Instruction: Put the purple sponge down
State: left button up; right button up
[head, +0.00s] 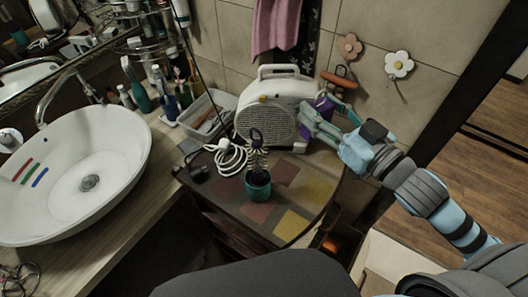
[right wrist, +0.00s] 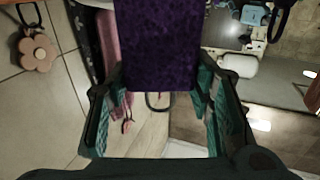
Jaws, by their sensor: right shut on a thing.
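The purple sponge (head: 321,104) is at the right side of the white heater in the head view, partly hidden by my gripper fingers. In the right wrist view the sponge (right wrist: 157,45) shows as a purple block at the top, between the fingertips. My right gripper (head: 316,106) is shut on it, one teal finger on each side; the gripper also shows in the right wrist view (right wrist: 158,82). I cannot tell whether the sponge touches the heater or the table below. My left gripper is not in view.
The white heater (head: 268,117) stands at the back of the small table with coloured squares (head: 230,190). A teal cup (head: 258,186) holding a brush and a white coiled cable (head: 230,158) are on it. The table's front right is clear. A basin (head: 70,180) is at left.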

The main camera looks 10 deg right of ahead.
jog(key=f+b, duration=0.3)
jog(key=b, duration=0.1)
jog(key=shift+w+d+f+m, duration=0.25)
jog(key=shift+d+f+m, duration=0.05)
notch_tip(320, 180, down, 16)
jog(key=b, duration=0.9)
jog(key=shift+r, duration=0.1)
jog(key=shift+s+r, duration=0.1)
jog(key=shift+r, duration=0.1)
jog(key=o, duration=0.7)
jog(key=shift+f, duration=0.15)
jog(key=o, duration=0.4)
jog(key=shift+o, duration=0.2)
